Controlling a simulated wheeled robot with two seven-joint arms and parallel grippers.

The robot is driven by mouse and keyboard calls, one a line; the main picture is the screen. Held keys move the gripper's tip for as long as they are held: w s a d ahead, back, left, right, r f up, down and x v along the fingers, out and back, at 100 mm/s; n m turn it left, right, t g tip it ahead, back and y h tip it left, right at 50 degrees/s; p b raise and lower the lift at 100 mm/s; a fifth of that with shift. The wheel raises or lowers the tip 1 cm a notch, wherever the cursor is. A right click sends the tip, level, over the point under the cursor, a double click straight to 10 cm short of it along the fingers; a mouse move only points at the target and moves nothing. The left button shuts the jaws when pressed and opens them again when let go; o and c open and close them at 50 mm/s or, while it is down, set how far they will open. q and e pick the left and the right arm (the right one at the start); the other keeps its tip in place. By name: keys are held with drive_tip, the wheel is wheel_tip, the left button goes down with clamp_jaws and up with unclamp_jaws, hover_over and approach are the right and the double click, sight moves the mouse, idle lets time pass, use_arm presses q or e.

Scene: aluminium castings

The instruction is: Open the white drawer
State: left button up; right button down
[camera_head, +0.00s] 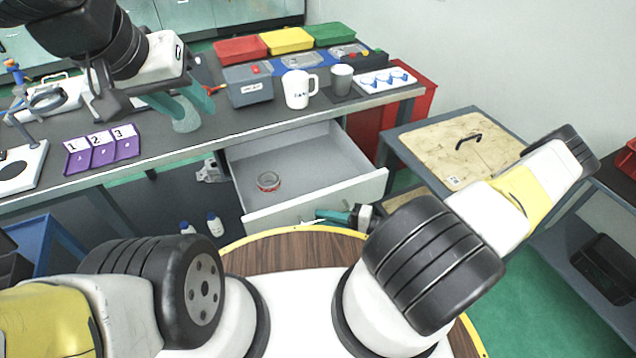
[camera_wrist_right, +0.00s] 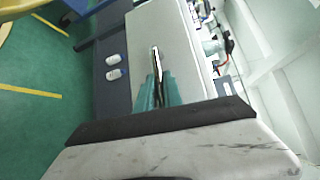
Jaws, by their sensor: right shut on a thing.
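The white drawer (camera_head: 300,208) under the grey bench stands pulled out, its inside visible from above. A red roll of tape (camera_head: 268,181) lies on the drawer floor. My right gripper (camera_head: 330,215) is at the outer side of the drawer front, shut on the drawer handle. In the right wrist view its teal fingers (camera_wrist_right: 158,92) close around the slim metal handle (camera_wrist_right: 157,62) on the pale drawer front (camera_wrist_right: 168,35). My left gripper (camera_head: 190,108) is raised above the bench top, empty, with its teal fingers apart.
On the bench (camera_head: 225,135) are purple numbered holders (camera_head: 102,149), a grey box (camera_head: 248,85), a white mug (camera_head: 298,89), a grey cup (camera_head: 342,78) and coloured bins (camera_head: 290,41). A table with a wooden board (camera_head: 465,145) stands right. White bottles (camera_head: 215,224) stand below the bench.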

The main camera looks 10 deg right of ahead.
drive_tip(key=c, duration=1.8)
unclamp_jaws()
drive_tip(key=shift+d, duration=0.1)
drive_tip(key=v, duration=0.7)
drive_tip(key=shift+s+d, duration=0.25)
drive_tip(key=shift+d, duration=0.05)
drive_tip(key=shift+r, duration=0.15)
